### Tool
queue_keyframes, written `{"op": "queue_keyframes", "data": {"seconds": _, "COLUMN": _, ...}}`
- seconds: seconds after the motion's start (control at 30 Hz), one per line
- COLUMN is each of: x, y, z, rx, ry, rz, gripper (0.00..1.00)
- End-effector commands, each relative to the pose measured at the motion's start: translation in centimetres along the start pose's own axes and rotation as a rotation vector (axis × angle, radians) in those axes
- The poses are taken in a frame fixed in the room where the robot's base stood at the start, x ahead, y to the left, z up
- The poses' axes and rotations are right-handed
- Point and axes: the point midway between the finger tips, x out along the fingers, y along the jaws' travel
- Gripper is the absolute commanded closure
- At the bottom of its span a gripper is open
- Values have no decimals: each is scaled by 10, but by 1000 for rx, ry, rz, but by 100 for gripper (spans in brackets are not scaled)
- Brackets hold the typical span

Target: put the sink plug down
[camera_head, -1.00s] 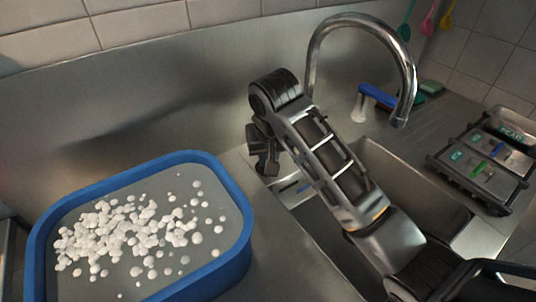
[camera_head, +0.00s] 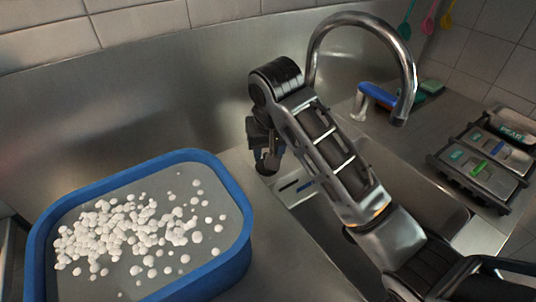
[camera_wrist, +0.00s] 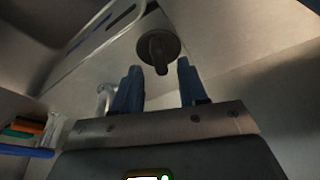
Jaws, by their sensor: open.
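The sink plug (camera_wrist: 158,46) is a dark round disc with a short stem or knob toward me. In the wrist view it shows just beyond my fingertips, against the pale steel beside the sink's edge. My gripper (camera_wrist: 159,68) is open, with its two blue fingers spread apart and the plug's knob showing between their tips. I see no finger closed on the plug. In the head view my gripper (camera_head: 264,150) hangs over the counter at the sink's left back corner, and I cannot make out the plug there.
The sink basin (camera_head: 335,248) lies right of my gripper, with the curved tap (camera_head: 358,22) behind. A blue-rimmed tub (camera_head: 236,262) of white balls stands at the left. A blue brush (camera_head: 377,96) and lidded containers (camera_head: 484,160) are at the right. Bare counter lies between tub and sink.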

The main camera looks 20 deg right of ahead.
Motion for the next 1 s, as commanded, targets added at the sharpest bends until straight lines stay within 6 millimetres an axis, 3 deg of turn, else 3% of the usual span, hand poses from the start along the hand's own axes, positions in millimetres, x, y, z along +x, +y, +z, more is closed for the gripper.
{"op": "queue_keyframes", "data": {"seconds": 0.2, "x": -50, "y": 0, "z": -2, "rx": 0, "ry": 3, "rz": -1, "gripper": 57}}
{"op": "queue_keyframes", "data": {"seconds": 0.4, "x": -78, "y": 0, "z": -2, "rx": 1, "ry": -1, "rz": 0, "gripper": 57}}
{"op": "queue_keyframes", "data": {"seconds": 0.7, "x": -96, "y": -2, "z": -7, "rx": 1, "ry": 17, "rz": -7, "gripper": 57}}
{"op": "queue_keyframes", "data": {"seconds": 1.0, "x": -101, "y": 0, "z": -1, "rx": 1, "ry": 3, "rz": -1, "gripper": 57}}
